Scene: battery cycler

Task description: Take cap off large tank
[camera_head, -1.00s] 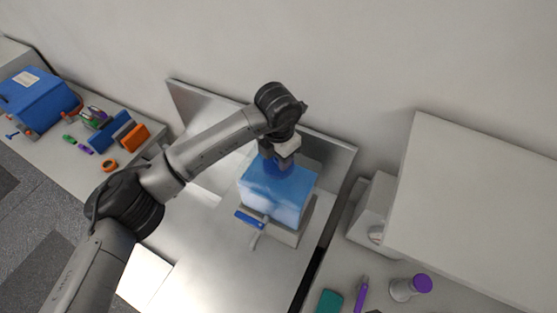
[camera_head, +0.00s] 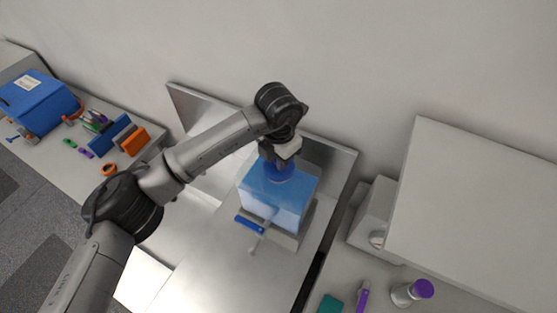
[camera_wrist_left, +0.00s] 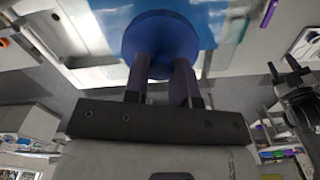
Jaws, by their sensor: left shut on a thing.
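The large tank (camera_head: 272,208) is a translucent blue box with a paler lower part, upright in the metal tray. My left gripper (camera_head: 279,160) is above its top, pointing down, shut on the round blue cap (camera_head: 280,172). In the left wrist view the cap (camera_wrist_left: 160,38) sits at the ends of the two fingers (camera_wrist_left: 163,75), in front of the tank's blue top (camera_wrist_left: 208,22). I cannot tell whether the cap touches the tank's neck or is apart from it. A dark, gripper-like part, perhaps my right gripper (camera_wrist_left: 282,75), shows at the right of the wrist view.
A blue-handled tap (camera_head: 250,226) sticks out from the tank's front. Metal splash walls (camera_head: 335,158) stand behind. At right are a white cabinet (camera_head: 470,200) and a purple-capped bottle (camera_head: 402,293). A blue case (camera_head: 38,103) and an orange block (camera_head: 134,140) are at left.

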